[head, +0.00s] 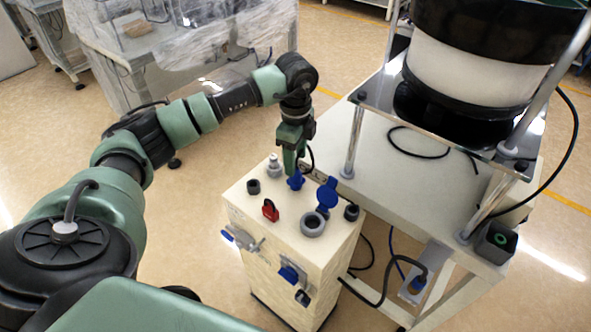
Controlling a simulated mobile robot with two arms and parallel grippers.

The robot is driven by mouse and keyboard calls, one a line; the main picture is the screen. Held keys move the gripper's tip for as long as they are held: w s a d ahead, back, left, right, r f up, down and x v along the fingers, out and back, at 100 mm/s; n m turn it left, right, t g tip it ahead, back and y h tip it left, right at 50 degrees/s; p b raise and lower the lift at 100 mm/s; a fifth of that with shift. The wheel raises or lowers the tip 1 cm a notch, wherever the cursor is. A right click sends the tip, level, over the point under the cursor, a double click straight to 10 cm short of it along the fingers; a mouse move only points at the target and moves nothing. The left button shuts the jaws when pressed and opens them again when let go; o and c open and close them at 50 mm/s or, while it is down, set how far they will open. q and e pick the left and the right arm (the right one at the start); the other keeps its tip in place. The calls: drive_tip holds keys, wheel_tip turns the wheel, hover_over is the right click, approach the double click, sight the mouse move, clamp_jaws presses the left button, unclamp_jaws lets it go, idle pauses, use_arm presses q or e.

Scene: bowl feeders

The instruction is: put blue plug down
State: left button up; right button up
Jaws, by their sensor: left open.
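A blue plug (296,181) stands on the top of the cream cabinet (255,215), near its back edge. My left gripper (291,168) points down just above and behind it. The gripper is open, though its fingertips are small and partly hidden, so I cannot tell whether they touch the plug. A grey socket with a raised blue lid (327,193) sits to the right on the same top. My right gripper does not show.
The cabinet top also carries a red part (270,210), a grey-white fitting (273,167) and dark round sockets. A bowl feeder (480,70) stands on a white table (385,190) at the right. A plastic-covered bench (160,60) is behind.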

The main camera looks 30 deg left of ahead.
use_arm(q)
wheel_tip(320, 180, up, 7)
drive_tip(key=shift+b, duration=0.45)
drive_tip(key=shift+r, duration=0.1)
